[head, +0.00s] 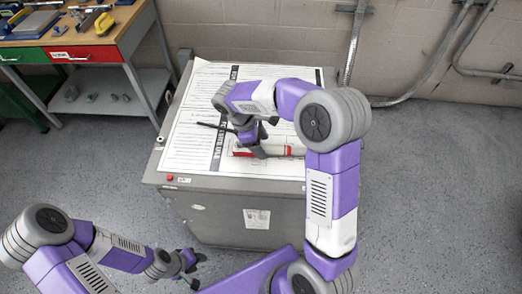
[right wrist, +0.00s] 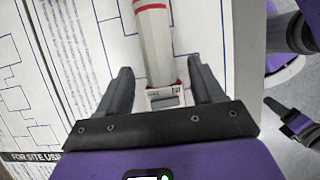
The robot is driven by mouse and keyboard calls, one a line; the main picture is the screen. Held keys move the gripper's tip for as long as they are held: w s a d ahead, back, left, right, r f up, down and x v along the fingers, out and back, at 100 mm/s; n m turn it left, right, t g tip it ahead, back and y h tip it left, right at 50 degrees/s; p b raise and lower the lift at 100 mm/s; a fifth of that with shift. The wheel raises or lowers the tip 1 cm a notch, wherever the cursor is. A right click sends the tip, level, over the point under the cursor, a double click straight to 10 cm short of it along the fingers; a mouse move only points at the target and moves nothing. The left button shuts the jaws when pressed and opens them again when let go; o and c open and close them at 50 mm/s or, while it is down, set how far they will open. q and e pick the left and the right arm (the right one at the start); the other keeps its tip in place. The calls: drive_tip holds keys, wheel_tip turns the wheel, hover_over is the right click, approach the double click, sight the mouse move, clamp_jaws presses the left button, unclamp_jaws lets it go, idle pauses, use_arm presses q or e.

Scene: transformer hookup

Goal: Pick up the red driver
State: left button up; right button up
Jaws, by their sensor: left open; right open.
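A pale grey-white tool with red bands, which I take for the red driver (head: 278,150), lies on the paper on top of the grey cabinet. In the right wrist view the driver (right wrist: 154,45) runs up between my two dark fingers, its near end with a small grey window close to the palm. My right gripper (head: 250,143) is open, with its fingers on both sides of the tool; contact cannot be told. The right wrist view also shows this gripper (right wrist: 160,75). My left gripper (head: 188,266) is open and empty, low in front of the cabinet's left side.
The grey cabinet (head: 225,182) has printed sheets (head: 190,140) on top. A thin dark item (head: 212,126) shows left of my right gripper. A workbench (head: 130,25) with tools stands at the back left. Conduits run along the wall (head: 420,30). Floor is clear at right.

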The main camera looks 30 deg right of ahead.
sight(263, 146)
drive_tip(key=shift+x, duration=0.75)
drive_tip(key=shift+c, duration=0.3)
clamp_jaws()
drive_tip(key=shift+r, duration=0.1)
wheel_tip(263, 146, up, 10)
drive_tip(key=p, duration=0.3)
